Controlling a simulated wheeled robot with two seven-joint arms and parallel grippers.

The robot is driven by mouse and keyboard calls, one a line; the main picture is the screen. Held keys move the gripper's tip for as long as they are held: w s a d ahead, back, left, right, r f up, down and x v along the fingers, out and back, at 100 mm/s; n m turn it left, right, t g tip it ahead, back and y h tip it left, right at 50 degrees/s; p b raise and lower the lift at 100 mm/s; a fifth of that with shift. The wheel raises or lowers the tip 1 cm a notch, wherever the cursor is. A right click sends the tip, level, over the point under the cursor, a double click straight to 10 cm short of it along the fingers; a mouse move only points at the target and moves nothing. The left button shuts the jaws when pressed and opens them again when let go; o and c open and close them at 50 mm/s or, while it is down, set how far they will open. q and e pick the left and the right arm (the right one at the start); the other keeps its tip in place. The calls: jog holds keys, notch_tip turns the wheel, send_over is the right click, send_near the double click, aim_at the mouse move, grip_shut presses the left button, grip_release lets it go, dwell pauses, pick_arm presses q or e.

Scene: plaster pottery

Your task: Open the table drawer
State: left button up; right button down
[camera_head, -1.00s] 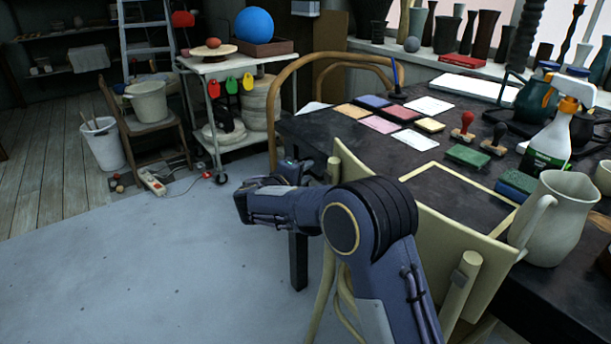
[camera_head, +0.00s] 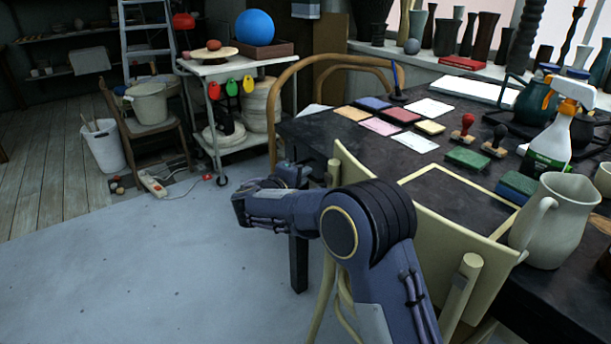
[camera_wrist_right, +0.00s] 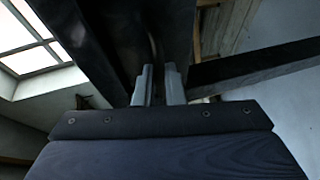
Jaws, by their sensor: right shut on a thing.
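The dark table (camera_head: 300,133) stands at the right in the head view. Its drawer is hidden there by the table top, the chair and my arm. My right gripper (camera_head: 298,170) is low beside the table's left edge, below the top. In the right wrist view its two grey fingertips (camera_wrist_right: 158,78) reach up against the dark underside of the table (camera_wrist_right: 95,45). They are close together, shut on the drawer handle, which is mostly hidden between them. I cannot tell how far the drawer stands out. My left gripper is not in view.
A pale chair (camera_head: 440,240) stands against the table beside my right arm. A bentwood chair (camera_head: 283,85) is behind the gripper. A jug (camera_head: 562,225), spray bottle (camera_head: 552,140) and stamps stand on the table. The floor (camera_head: 150,260) left of my arm is clear.

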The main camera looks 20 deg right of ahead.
jog(key=s+a+p, duration=0.1)
jog(key=s+a, duration=0.3)
jog(key=a, duration=0.8)
jog(key=s+a+p, duration=0.2)
jog(key=s+a, duration=0.3)
jog(key=a, duration=0.8)
jog(key=shift+s, duration=0.15)
jog(key=shift+a, duration=0.1)
jog(key=c, duration=1.5)
grip_release()
jog(key=p+v, duration=0.2)
jog(key=v, duration=0.5)
jog(key=shift+s+a+r, duration=0.1)
jog(key=shift+s+a, duration=0.15)
jog(key=shift+a, duration=0.05)
